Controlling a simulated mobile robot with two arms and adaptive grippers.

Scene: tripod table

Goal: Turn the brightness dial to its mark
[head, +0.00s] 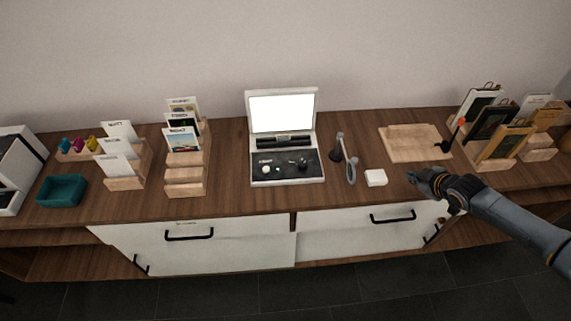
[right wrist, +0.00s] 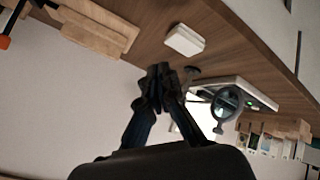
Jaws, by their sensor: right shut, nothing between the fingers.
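The white device with a lit, upright panel (head: 282,112) stands at the middle of the wooden sideboard. Its dark control face (head: 284,167) carries a white round knob (head: 266,169), a small green light and a dark knob (head: 301,162); which is the brightness dial and where its mark lies is too small to tell. The device also shows in the right wrist view (right wrist: 232,84), partly hidden by a round magnifier. My right gripper (head: 416,176) is shut and empty, to the right of the device, apart from it; it also shows in the right wrist view (right wrist: 161,72). My left gripper is not in view.
A magnifier on a stand (head: 351,172) and a white block (head: 376,178) stand between the device and my right gripper. A wooden board (head: 408,143) lies behind. Wooden card holders (head: 185,181) and a teal tray (head: 62,190) are at left; framed pictures (head: 491,122) at right.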

